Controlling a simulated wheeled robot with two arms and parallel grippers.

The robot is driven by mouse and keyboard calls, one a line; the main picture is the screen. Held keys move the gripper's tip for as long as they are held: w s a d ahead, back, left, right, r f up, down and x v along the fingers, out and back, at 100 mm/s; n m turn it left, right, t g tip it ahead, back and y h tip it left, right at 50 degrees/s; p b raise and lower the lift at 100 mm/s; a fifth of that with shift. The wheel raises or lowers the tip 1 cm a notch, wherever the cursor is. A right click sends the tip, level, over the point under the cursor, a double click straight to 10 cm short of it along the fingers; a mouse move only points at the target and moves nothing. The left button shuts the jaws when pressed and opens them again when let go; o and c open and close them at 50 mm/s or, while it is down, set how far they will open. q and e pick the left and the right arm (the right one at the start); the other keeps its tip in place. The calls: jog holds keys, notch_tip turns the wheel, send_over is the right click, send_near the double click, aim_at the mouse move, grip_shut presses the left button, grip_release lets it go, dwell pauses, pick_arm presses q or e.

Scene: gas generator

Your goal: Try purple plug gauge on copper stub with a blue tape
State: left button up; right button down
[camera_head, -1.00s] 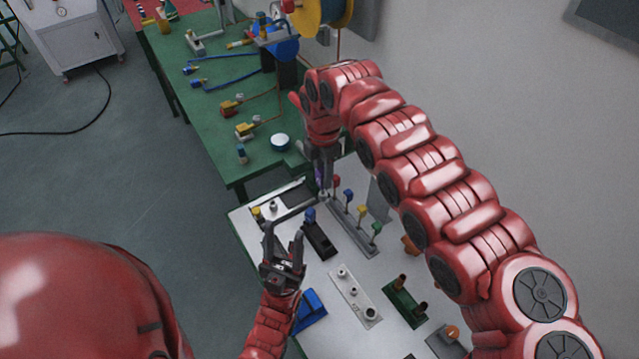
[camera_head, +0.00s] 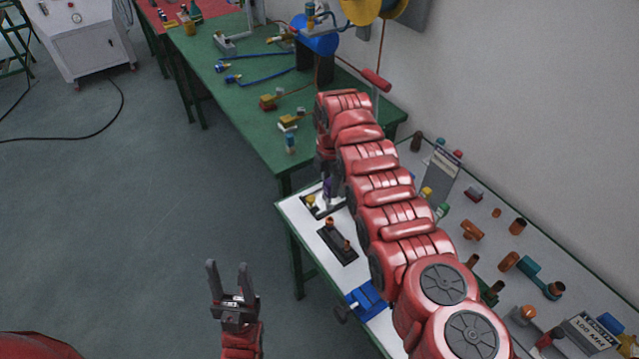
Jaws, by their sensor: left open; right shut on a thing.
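My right gripper (camera_head: 327,172) comes down over the far left end of the white table and is shut on the purple plug gauge (camera_head: 328,187). The gauge is mostly hidden by the gripper, and its lower end is near a dark tray (camera_head: 316,208). A dark block (camera_head: 337,242) with two copper stubs (camera_head: 330,222) stands just in front of the gauge. I cannot make out a blue tape on either stub. My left gripper (camera_head: 228,268) is open and empty over the floor, left of the white table.
My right arm covers the middle of the white table (camera_head: 290,213). Yellow (camera_head: 427,193) and green (camera_head: 442,210) gauge handles and several copper fittings (camera_head: 472,230) stand right of the arm. A green table (camera_head: 245,105) is behind.

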aim_at(331, 203)
jog(key=shift+d, duration=0.2)
jog(key=shift+f+b, duration=0.25)
jog(key=shift+b, duration=0.3)
jog(key=shift+f+b, duration=1.65)
jog(key=shift+f, duration=0.65)
jog(key=shift+b, duration=0.55)
jog(key=shift+f, duration=0.2)
jog(key=shift+f+b, duration=0.25)
jog(key=shift+b, duration=0.25)
jog(key=shift+r, duration=0.15)
